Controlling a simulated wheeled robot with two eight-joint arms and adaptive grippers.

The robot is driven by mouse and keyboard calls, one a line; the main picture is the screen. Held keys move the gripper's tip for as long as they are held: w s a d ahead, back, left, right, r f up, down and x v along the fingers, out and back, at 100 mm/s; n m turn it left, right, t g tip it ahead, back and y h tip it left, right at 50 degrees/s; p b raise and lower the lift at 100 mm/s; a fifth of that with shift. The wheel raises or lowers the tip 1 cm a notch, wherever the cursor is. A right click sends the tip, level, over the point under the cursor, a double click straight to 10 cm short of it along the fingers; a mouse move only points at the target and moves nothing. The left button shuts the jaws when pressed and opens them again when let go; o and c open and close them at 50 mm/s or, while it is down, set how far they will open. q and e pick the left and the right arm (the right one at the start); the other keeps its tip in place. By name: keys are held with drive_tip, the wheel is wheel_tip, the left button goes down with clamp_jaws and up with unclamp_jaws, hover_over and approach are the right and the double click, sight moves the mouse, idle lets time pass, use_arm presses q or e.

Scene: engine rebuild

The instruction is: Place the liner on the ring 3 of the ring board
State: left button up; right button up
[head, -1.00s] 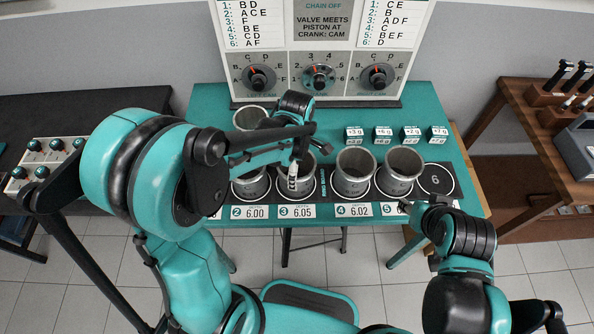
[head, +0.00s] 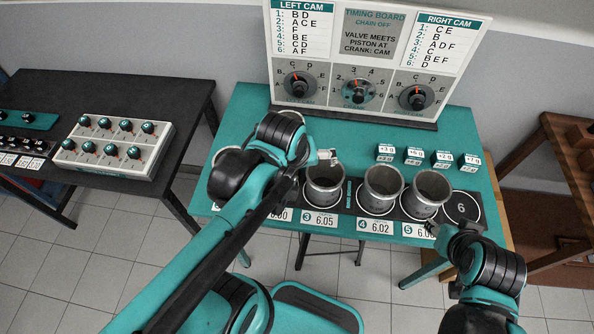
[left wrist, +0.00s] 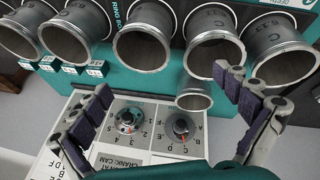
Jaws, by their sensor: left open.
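A grey liner (head: 324,187) stands upright at ring 3 of the dark ring board (head: 348,196), behind the 6.05 label. Similar liners stand at ring 4 (head: 382,190) and ring 5 (head: 425,194). Another liner is partly hidden behind my left arm.
Ring 6 (head: 461,208) is empty. The timing board (head: 370,60) stands at the back of the teal table. Small weight blocks (head: 414,155) sit behind the liners. A smaller-looking cylinder (left wrist: 195,97) stands nearer the timing board. A dark side table (head: 130,80) holds a knob panel (head: 115,145).

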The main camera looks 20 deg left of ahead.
use_arm(q)
drive_tip(key=s+m, duration=0.1)
drive_tip(key=m, duration=0.1)
drive_tip(key=s+a+m+t, duration=0.1)
drive_tip(key=m, duration=0.1)
drive_tip(key=m+t, duration=0.1)
drive_tip(key=m, duration=0.1)
drive_tip(key=shift+s+a, duration=0.15)
drive_tip(key=shift+s, duration=0.25)
drive_tip(key=shift+f, duration=0.1)
